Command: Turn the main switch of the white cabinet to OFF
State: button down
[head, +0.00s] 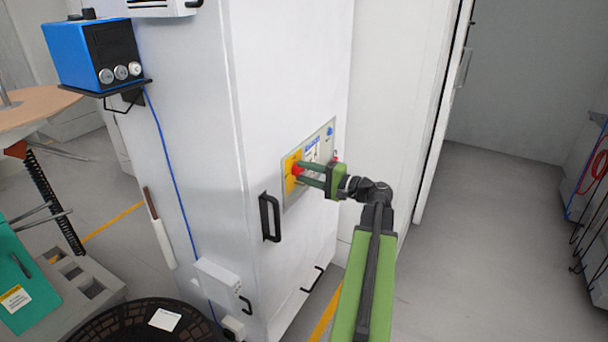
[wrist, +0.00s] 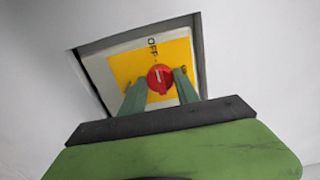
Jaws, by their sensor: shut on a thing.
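The white cabinet (head: 285,80) stands in the middle of the head view, with a grey switch panel (head: 322,146) on its front. The main switch, a red knob on a yellow plate, shows at the panel's left part (head: 297,169). In the wrist view the red knob (wrist: 160,78) sits between my two fingers, and "OFF" is readable on the yellow plate (wrist: 130,68) above it. A further marking beside the right finger is partly hidden. The pale mark on the knob points roughly toward OFF. My gripper (head: 301,174) is shut on the red knob.
A black door handle (head: 270,217) stands out below left of the panel. A blue box (head: 95,50) sits on a bracket at the cabinet's left side. A black round basket (head: 140,322) is at the lower left. Grey floor (head: 480,230) at the right is clear.

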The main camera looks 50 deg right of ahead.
jog(key=shift+a+f, duration=0.1)
jog(key=shift+a, duration=0.05)
dwell(0.3)
jog(key=c, duration=0.9)
grip_release()
jog(key=shift+s, duration=0.1)
